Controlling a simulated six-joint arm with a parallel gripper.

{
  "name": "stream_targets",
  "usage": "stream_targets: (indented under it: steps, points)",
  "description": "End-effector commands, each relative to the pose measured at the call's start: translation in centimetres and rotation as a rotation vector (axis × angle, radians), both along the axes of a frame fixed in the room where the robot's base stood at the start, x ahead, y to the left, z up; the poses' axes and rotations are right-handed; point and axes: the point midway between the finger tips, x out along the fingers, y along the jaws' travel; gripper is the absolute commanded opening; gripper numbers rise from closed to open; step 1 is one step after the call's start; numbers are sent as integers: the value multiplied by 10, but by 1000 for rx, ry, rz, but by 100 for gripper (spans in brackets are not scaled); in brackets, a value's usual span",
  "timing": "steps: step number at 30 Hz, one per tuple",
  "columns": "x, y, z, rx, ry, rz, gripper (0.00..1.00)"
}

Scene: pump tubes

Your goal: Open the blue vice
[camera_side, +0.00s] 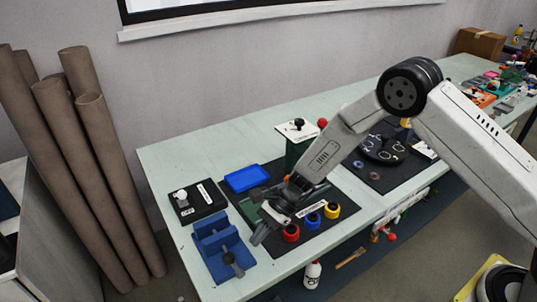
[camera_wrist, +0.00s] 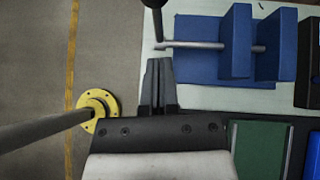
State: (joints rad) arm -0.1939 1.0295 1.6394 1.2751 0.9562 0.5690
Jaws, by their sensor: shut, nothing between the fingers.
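The blue vice (camera_side: 213,246) is at the left front corner of the table. It also shows at the upper right of the wrist view (camera_wrist: 236,45), with two upright blue jaws and a narrow gap between them. A grey screw rod (camera_wrist: 195,45) runs out of the vice to a crank handle with a black knob (camera_wrist: 152,3). The knob also shows at the vice's front in the side view (camera_side: 229,258). My gripper (camera_wrist: 158,62) is shut and empty, with its tips just below the crank end of the rod. I cannot tell whether they touch it.
A black block with a white knob (camera_side: 181,196) stands behind the vice. A blue tray (camera_side: 243,179) and red, blue and yellow round pieces (camera_side: 312,220) are on a black mat right of it. The table's front edge is close by.

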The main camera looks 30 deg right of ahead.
Motion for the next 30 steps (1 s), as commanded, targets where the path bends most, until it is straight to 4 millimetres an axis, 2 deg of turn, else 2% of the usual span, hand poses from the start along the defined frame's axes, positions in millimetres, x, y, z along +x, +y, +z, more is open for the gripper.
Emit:
stream_targets:
  steps: [1, 6, 12, 30]
  points:
    - [-2, 7, -6, 0, 2, 4, 0]
    - [-5, 28, -2, -1, -1, 3, 0]
    - [-6, 41, 0, 0, 0, 1, 0]
    - [-6, 45, 1, -11, -1, 1, 0]
